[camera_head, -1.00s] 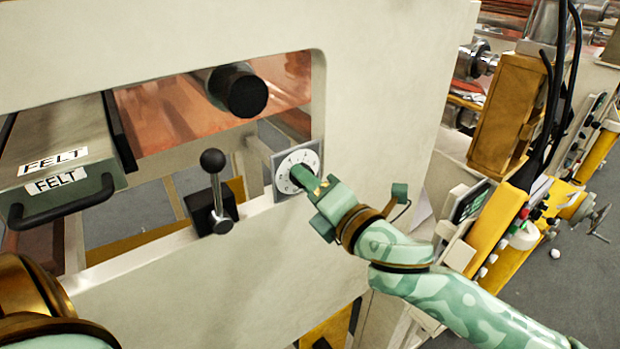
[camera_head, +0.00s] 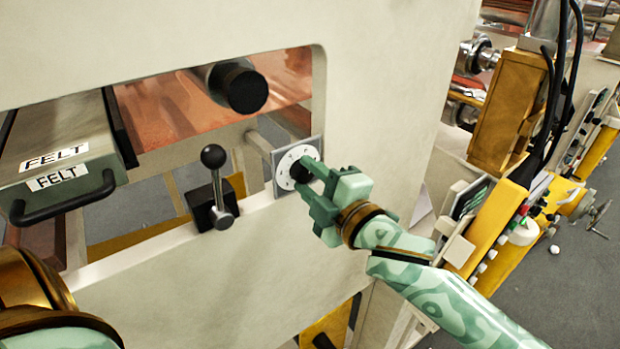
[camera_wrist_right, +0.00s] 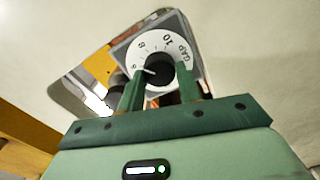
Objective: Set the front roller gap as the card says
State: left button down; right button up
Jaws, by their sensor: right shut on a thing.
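The gap dial (camera_head: 297,152) is a white numbered disc on a grey square plate, at the right end of the machine's opening. In the right wrist view the dial (camera_wrist_right: 147,45) shows "GAP", "10" and "8". Its black knob (camera_wrist_right: 160,72) has a white line pointing left, toward what looks like a 6. My right gripper (camera_head: 302,172) is shut on this knob, one finger on each side, as the right wrist view (camera_wrist_right: 159,88) also shows. The left gripper is out of view. I cannot make out a readable card.
A black ball-topped lever (camera_head: 214,178) stands just left of the dial. A tray labelled FELT (camera_head: 65,135) with a black handle is at left. A black roller end (camera_head: 240,86) sits in the opening above copper foil (camera_head: 170,112). A control panel (camera_head: 495,225) is at right.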

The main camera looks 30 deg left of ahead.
jog(key=shift+m, duration=0.3)
jog(key=o, duration=1)
jog(key=shift+w, duration=0.1)
jog(key=shift+d, duration=0.1)
jog(key=b+v, duration=0.4)
jog(key=v, duration=1.2)
jog(key=shift+d+f, duration=0.1)
